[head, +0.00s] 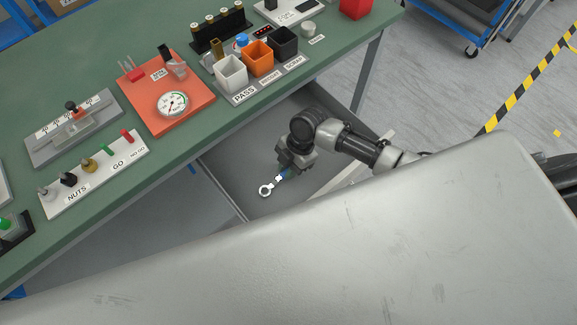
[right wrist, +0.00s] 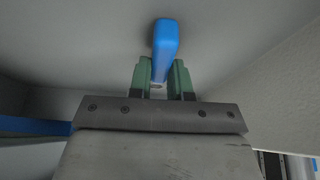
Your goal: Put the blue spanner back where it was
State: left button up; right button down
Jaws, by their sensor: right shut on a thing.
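The blue spanner has a silver ring end (head: 266,190) and a blue handle, most of which my gripper hides in the head view. My right gripper (head: 284,172) is shut on the spanner's handle, inside or just above an open grey drawer (head: 246,168) under the bench. In the right wrist view the blue handle (right wrist: 166,48) sits between the green fingertips (right wrist: 160,80) and points away from the gripper. I cannot tell whether the spanner touches the drawer floor. My left gripper is not in view.
The green bench (head: 60,60) overhangs the drawer's left side and carries a nuts gauge board (head: 95,175), an orange dial plate (head: 190,110) and sorting cups (head: 258,58). My large pale body covers the lower right. Grey floor lies beyond.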

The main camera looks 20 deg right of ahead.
jog(key=shift+f, duration=0.1)
jog(key=c, duration=1.1)
grip_release()
jog(key=shift+o, duration=0.2)
jog(key=v, duration=1.2)
jog(key=shift+p, duration=0.45)
jog(key=shift+a, duration=0.1)
